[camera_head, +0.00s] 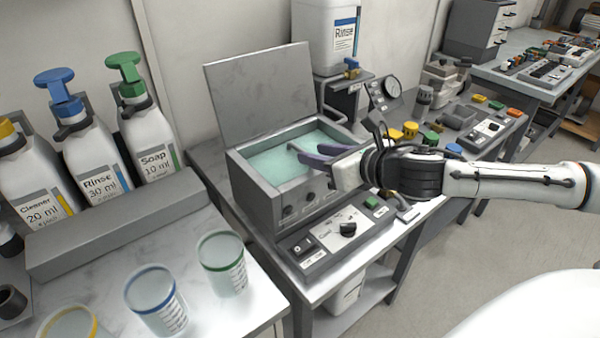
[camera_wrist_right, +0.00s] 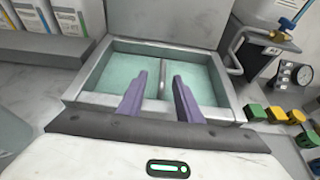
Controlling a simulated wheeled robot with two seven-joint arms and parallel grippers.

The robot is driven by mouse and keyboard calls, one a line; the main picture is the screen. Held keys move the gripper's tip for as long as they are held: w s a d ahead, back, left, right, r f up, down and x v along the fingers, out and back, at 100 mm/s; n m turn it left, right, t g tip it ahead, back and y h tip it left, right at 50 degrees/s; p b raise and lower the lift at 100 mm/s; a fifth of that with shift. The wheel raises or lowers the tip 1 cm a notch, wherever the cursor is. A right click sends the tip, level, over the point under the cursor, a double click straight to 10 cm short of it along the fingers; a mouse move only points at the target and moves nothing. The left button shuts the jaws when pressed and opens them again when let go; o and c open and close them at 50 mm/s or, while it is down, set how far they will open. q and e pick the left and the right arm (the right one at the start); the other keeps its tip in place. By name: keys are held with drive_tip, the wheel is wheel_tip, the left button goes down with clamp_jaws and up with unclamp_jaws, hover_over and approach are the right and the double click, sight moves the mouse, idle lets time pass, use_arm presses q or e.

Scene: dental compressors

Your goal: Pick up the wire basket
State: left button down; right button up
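The open metal bath (camera_head: 262,208) with its raised lid (camera_head: 262,92) holds pale green liquid; it also shows in the right wrist view (camera_wrist_right: 85,98). A thin grey upright bar (camera_wrist_right: 162,78) stands in the liquid in that view, perhaps the wire basket's handle. The rest of the basket cannot be made out. My right gripper (camera_head: 305,153) reaches over the bath from the right, its purple fingers apart. In the wrist view the fingers (camera_wrist_right: 160,88) point into the bath, with the bar between them. Contact with the bar cannot be seen. My left gripper is not in view.
A control panel (camera_head: 335,240) fronts the bath. A Rinse canister (camera_head: 325,35) and pressure gauge (camera_head: 392,87) stand behind. Pump bottles (camera_head: 90,140) and several measuring cups (camera_head: 222,265) are on the left. Coloured knobs (camera_head: 410,131) lie right of the bath.

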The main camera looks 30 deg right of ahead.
sight(303, 150)
drive_tip(key=shift+d+p+x, duration=0.15)
drive_tip(key=shift+p+x, duration=0.05)
drive_tip(key=shift+x, duration=1.2)
drive_tip(key=shift+d+p+x, duration=0.15)
drive_tip(key=shift+p+x, duration=0.05)
drive_tip(key=shift+x, duration=1.15)
drive_tip(key=shift+s+f, duration=0.1)
drive_tip(key=shift+f, duration=0.1)
drive_tip(key=shift+c, duration=0.4)
clamp_jaws()
drive_tip(key=shift+r, duration=0.1)
